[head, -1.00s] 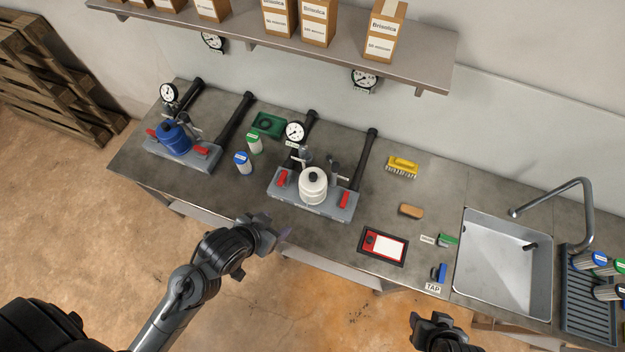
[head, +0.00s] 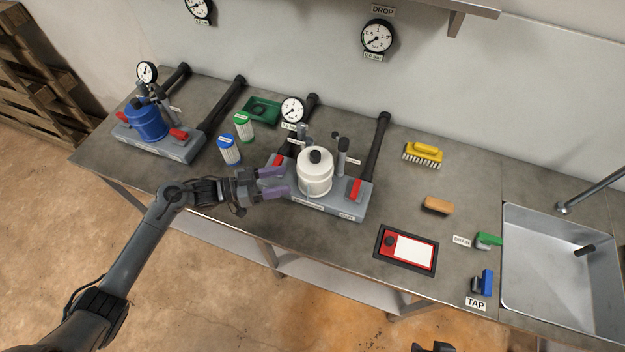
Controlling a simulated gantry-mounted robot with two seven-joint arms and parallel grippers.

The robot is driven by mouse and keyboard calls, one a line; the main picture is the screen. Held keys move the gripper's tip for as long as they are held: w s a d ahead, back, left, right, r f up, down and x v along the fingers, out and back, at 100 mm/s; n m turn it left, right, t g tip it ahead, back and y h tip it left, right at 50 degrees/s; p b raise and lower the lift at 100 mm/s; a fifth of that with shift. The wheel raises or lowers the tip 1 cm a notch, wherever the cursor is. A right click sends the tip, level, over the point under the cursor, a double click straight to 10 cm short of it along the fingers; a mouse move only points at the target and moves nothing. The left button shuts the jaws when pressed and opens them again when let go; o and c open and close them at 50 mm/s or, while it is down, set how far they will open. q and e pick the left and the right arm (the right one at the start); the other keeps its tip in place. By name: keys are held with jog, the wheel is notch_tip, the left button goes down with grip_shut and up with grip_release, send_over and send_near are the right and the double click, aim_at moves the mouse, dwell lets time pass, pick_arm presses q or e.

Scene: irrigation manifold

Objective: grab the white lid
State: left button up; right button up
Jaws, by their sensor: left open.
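The white lid (head: 304,163) with a black knob caps a white canister (head: 315,184) that stands upright on the right grey manifold base (head: 331,206). My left gripper (head: 283,181) is open and empty. Its two purple-tipped fingers point right at the canister's left side, just short of it in the picture; I cannot tell whether they touch. They appear slightly lower than the lid's top. My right gripper (head: 433,348) barely shows at the bottom edge, and its jaws are cut off.
Red levers (head: 355,188) flank the canister, with a gauge (head: 293,109) and black pipes behind. A blue canister (head: 146,122) stands on the left base. Cartridges (head: 229,150), a green tray, a yellow brush (head: 423,154) and a red-framed panel (head: 407,249) lie around. The sink (head: 560,262) is right.

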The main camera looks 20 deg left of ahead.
aim_at(310, 156)
pick_arm(q)
jog(key=shift+m, duration=0.7)
jog(key=w+d+b, duration=0.1)
jog(key=w, duration=0.1)
jog(key=w+d+b, duration=0.1)
jog(key=w+b, duration=0.1)
jog(key=w, duration=0.1)
jog(key=w+d+r+b, duration=0.1)
jog(key=w, duration=0.2)
jog(key=shift+w, duration=0.2)
jog(key=x, duration=0.4)
jog(key=shift+d+b, duration=0.2)
jog(key=shift+b, duration=0.1)
jog(key=shift+f, duration=0.1)
jog(key=c, duration=0.9)
jog(key=shift+c, duration=1.1)
pick_arm(e)
notch_tip(310, 156, down, 6)
jog(key=shift+f, duration=0.25)
pick_arm(q)
jog(key=shift+r, duration=0.2)
